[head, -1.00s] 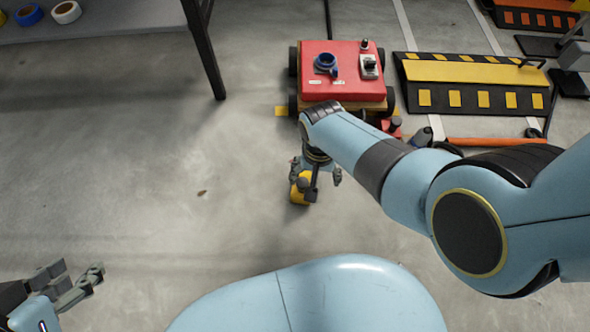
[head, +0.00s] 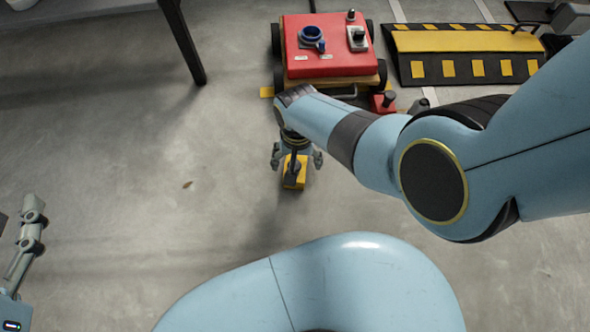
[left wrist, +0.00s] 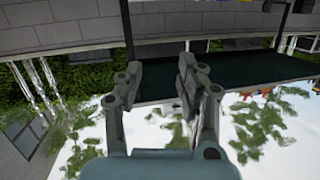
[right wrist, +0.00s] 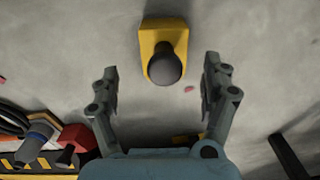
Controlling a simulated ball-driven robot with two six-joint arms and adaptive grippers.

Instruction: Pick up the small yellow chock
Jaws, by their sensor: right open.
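The small yellow chock (head: 294,181) lies on the floor, with a dark rounded handle on it. It also shows in the right wrist view (right wrist: 162,30), ahead of the fingertips and between their lines. My right gripper (head: 297,158) is open and empty above the chock, a finger on each side in the head view. Its spread fingers also show in the right wrist view (right wrist: 160,78). My left gripper (left wrist: 160,75) is open and empty, away from the chock. In the head view only part of it shows at the left edge.
A red-topped cart (head: 330,60) with black wheels stands beyond the chock. A red block with a dark knob (head: 384,102) sits at its front right. A black and yellow ramp (head: 465,50) lies farther right. A table leg (head: 185,45) stands at upper left. The left floor is clear.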

